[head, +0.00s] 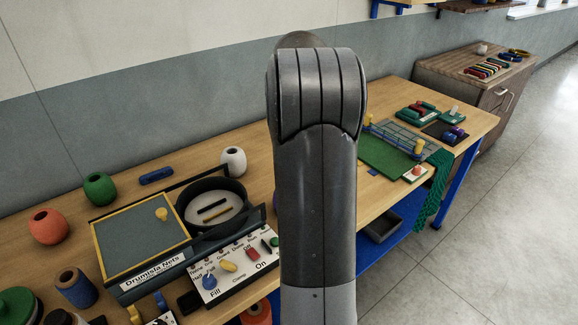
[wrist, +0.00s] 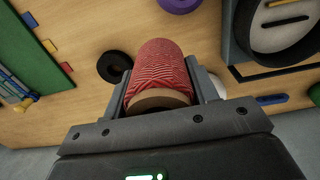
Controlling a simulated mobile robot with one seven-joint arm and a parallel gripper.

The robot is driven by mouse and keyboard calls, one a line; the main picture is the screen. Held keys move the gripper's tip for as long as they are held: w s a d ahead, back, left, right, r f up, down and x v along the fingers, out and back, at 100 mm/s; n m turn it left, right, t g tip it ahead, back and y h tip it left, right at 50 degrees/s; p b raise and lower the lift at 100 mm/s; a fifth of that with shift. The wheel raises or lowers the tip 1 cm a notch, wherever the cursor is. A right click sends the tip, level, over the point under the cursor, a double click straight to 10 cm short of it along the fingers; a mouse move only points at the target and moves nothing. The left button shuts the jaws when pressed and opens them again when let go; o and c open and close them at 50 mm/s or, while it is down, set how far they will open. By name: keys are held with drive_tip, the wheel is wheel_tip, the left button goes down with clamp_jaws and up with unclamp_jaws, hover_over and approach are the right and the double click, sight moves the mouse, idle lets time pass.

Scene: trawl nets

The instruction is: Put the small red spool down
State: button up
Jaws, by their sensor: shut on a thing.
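The small red spool (wrist: 160,70), wound with red striped thread and with a brown end toward the camera, is in the wrist view. My gripper (wrist: 157,88) is shut on it, with one grey finger on each side. The wooden table top (wrist: 90,25) shows beyond the spool; I cannot tell how far apart they are. In the head view my arm hides the gripper and the spool.
A black round thing (wrist: 115,66) lies beside the spool, with a purple one (wrist: 180,4) farther up. The box with the round black basin (head: 188,208) stands left of my arm; a green board (head: 388,160) lies right. Bare wood (wrist: 90,100) shows between them.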

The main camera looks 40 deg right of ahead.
drive_tip(key=shift+s+d, duration=0.55)
drive_tip(key=shift+s, duration=0.1)
drive_tip(key=shift+w+a+f, duration=1.2)
drive_tip(key=shift+w+f, duration=0.4)
drive_tip(key=shift+f, duration=1.05)
drive_tip(key=shift+w+a+f, duration=1.25)
drive_tip(key=shift+w+f, duration=0.4)
drive_tip(key=shift+f, duration=1.05)
drive_tip(key=shift+w+a+f, duration=1.2)
drive_tip(key=shift+w+f, duration=0.4)
drive_tip(key=shift+f, duration=1.05)
drive_tip(key=o, duration=1)
drive_tip(key=shift+f, duration=0.15)
